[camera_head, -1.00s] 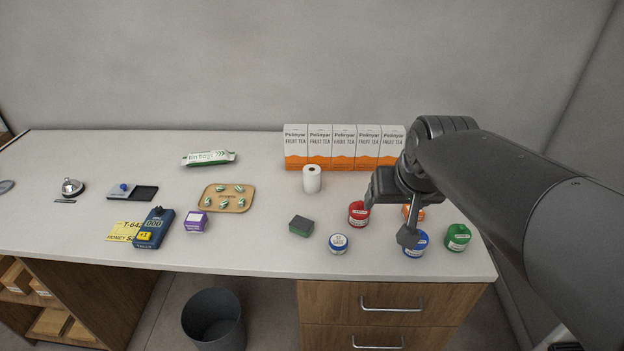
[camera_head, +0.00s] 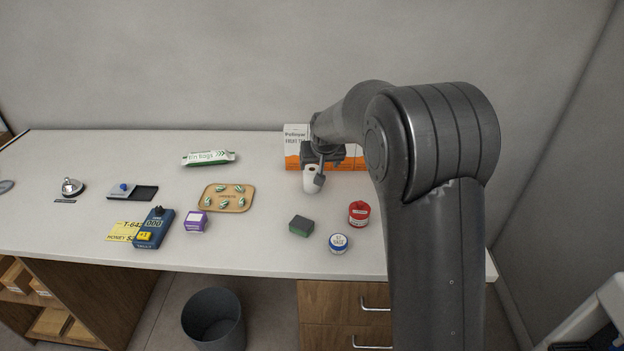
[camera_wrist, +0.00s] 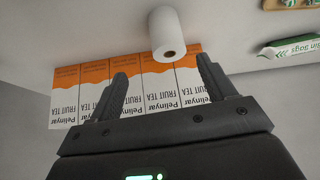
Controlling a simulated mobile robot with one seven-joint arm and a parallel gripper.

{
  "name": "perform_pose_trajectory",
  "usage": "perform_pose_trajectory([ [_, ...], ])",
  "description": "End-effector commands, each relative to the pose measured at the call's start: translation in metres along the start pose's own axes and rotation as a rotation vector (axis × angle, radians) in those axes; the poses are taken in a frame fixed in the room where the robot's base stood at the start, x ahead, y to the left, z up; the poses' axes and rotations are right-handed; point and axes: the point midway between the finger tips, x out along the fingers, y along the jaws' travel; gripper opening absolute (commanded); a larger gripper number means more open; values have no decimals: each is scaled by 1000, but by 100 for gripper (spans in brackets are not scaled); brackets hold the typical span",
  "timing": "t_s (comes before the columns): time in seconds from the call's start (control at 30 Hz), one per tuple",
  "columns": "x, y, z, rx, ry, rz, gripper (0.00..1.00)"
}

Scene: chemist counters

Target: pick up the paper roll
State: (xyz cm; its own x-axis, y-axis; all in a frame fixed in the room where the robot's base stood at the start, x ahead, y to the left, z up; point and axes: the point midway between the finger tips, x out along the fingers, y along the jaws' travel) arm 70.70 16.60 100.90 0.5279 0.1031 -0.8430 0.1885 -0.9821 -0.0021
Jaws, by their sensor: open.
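The white paper roll (camera_head: 309,180) stands upright on the counter, in front of the tea boxes. In the head view my gripper (camera_head: 320,176) is just over and beside it and hides part of it. In the wrist view the roll (camera_wrist: 167,33) shows beyond the fingertips, its dark core hole towards the camera. My gripper (camera_wrist: 162,76) is open there, with nothing between its two fingers. The roll lies ahead of the gap between the fingertips; I cannot tell whether anything touches.
A row of Pelinyar fruit tea boxes (camera_head: 296,148) stands right behind the roll. A green-white bag (camera_head: 208,158) and a tan tray (camera_head: 228,198) lie to the left. A dark sponge (camera_head: 301,226), red jar (camera_head: 359,213) and blue-lidded jar (camera_head: 339,243) are in front.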

Motion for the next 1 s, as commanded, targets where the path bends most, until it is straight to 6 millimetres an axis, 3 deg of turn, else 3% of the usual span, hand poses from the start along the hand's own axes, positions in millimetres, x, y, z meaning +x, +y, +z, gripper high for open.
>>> perform_pose_trajectory([
  [0.4,54,-6,-2,-7,0,-1,76],
  [0.73,79,-8,-2,-7,1,-2,76],
  [1.0,115,-12,-1,-7,2,-1,76],
])
